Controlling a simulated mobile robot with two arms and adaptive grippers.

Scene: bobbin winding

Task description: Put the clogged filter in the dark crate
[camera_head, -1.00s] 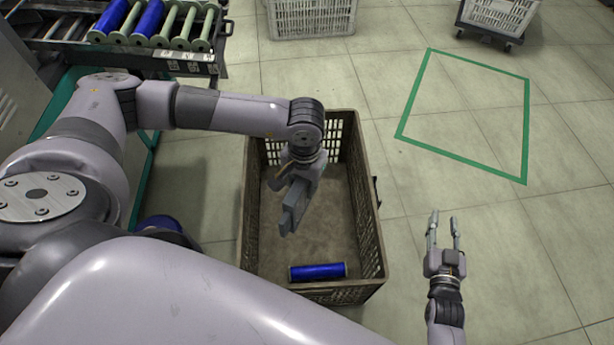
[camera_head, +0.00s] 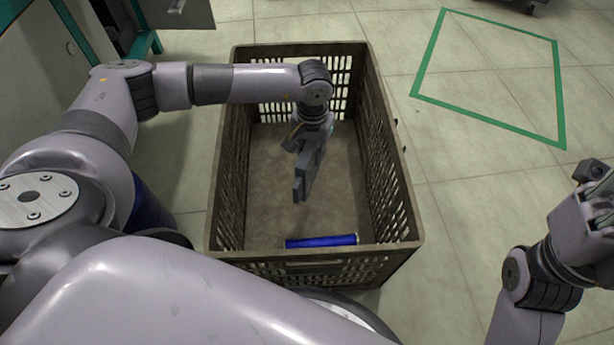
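The dark crate (camera_head: 213,185) stands on the floor in the middle of the view. It is open at the top. My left gripper (camera_head: 303,188) points down inside the crate's outline, above its bare floor. I see its fingers nearly edge-on, one overlapping the other, so I cannot tell whether they are open or shut.
A green outlined area (camera_head: 487,121) is marked on the floor at the upper right. The tiled floor (camera_head: 450,235) between the crate and my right arm is clear.

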